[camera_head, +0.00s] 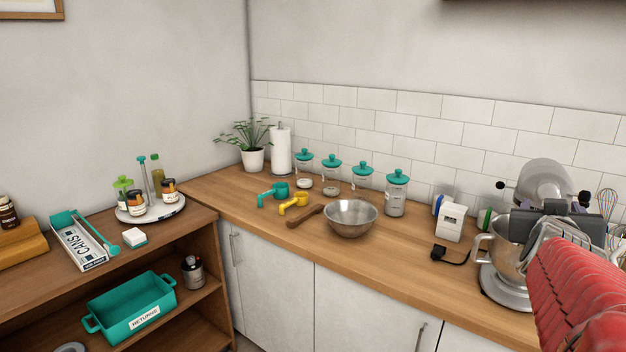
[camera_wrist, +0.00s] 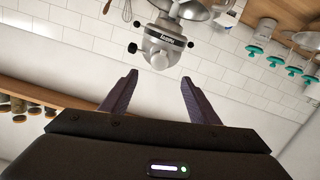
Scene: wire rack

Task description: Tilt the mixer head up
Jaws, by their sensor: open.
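The silver stand mixer stands at the right end of the wooden counter in the head view, its rounded head (camera_head: 547,180) above its metal bowl (camera_head: 505,254). My gripper and red arm cover part of it, so the head's tilt is hard to tell. In the wrist view, the mixer head (camera_wrist: 168,40) appears inverted, beyond the fingertips, with dark knobs at its sides. My gripper (camera_wrist: 158,80) is open, with nothing between its two dark fingers. The fingers appear apart from the mixer head.
A white box (camera_head: 450,222) and a black plug with cord (camera_head: 438,252) lie left of the mixer. A whisk (camera_head: 607,203) stands behind, at right. A steel bowl (camera_head: 351,218) and teal-lidded jars (camera_head: 396,195) stand farther left. The front counter strip between the bowls is mostly clear.

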